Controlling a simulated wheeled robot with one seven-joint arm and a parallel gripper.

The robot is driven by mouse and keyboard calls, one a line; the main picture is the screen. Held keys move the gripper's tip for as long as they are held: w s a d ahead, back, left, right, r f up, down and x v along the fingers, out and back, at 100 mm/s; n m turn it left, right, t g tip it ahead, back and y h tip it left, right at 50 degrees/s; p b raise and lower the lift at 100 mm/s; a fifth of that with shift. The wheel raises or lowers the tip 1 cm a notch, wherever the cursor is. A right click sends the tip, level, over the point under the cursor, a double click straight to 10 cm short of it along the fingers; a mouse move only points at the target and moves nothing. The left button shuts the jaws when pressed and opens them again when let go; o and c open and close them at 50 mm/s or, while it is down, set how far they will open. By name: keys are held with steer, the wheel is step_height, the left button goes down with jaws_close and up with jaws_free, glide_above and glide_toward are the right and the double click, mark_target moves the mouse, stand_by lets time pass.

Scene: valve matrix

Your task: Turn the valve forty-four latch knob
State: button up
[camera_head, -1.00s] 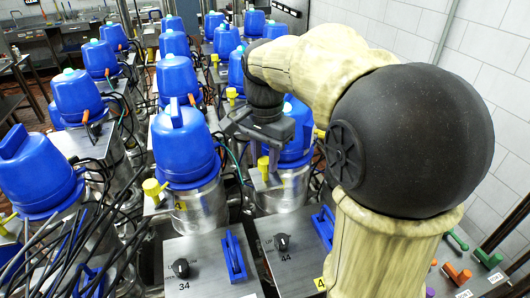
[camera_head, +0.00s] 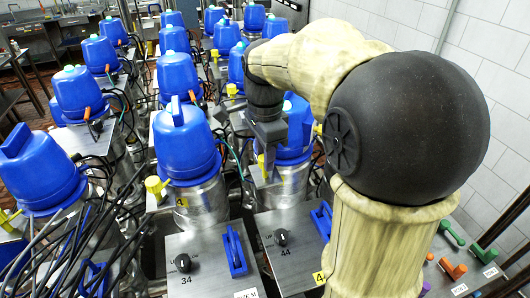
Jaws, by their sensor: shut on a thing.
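The valve marked 44 has a blue cap (camera_head: 300,122) on a steel body (camera_head: 290,185), behind a panel (camera_head: 290,265) labelled 44. My arm covers part of the cap. My gripper (camera_head: 263,172) points down at the left side of this valve. It is shut on the yellow latch knob (camera_head: 261,162), of which only a small part shows between the fingers. The exact grip on the knob is hard to see.
Valve 34 (camera_head: 185,145), with its own yellow knob (camera_head: 156,187), stands close on the left. Several more blue-capped valves stand in rows behind. Black cables (camera_head: 60,245) crowd the left. Blue handles (camera_head: 235,252) rise from the front panels.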

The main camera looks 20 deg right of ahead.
steer(key=o, duration=1)
steer(key=shift+c, duration=0.2)
step_height(320, 180, up, 17)
steer(key=shift+r, duration=0.2)
